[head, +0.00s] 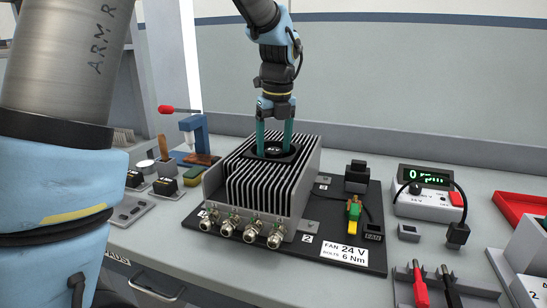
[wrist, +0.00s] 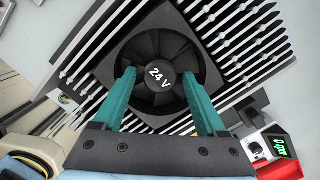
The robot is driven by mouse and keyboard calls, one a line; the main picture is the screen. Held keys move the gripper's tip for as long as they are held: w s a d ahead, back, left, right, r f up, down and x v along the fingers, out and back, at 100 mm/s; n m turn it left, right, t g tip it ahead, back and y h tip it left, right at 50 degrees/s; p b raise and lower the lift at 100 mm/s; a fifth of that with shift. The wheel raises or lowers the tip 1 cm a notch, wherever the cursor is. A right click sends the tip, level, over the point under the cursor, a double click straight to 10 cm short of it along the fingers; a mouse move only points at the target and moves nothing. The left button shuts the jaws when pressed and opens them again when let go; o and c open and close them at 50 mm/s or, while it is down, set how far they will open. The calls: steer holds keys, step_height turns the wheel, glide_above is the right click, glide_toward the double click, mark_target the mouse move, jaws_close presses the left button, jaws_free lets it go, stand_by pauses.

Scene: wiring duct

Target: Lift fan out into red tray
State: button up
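The black fan (head: 278,150) sits in the top of the grey finned unit (head: 262,180), between its fins. In the wrist view the fan (wrist: 157,76) shows a round rotor with a "24 V" hub. My gripper (head: 274,143) points down over the fan, its teal fingers apart. In the wrist view the gripper (wrist: 160,85) is open, with one finger at each side of the rotor. Whether the fingertips touch the fan frame, I cannot tell. The red tray (head: 520,205) lies at the right edge of the bench, partly cut off.
A meter (head: 428,190) with leads stands between the board and the tray. Small parts and tools (head: 165,185) lie at left.

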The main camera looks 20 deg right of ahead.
steer(key=c, duration=1)
step_height(320, 180, up, 10)
steer(key=shift+b, duration=0.3)
steer(key=shift+r, duration=0.1)
step_height(320, 180, up, 6)
steer(key=p, duration=0.7)
glide_above(274, 150)
steer(key=shift+w+r, duration=0.1)
steer(key=shift+r, duration=0.05)
stand_by(0.7)
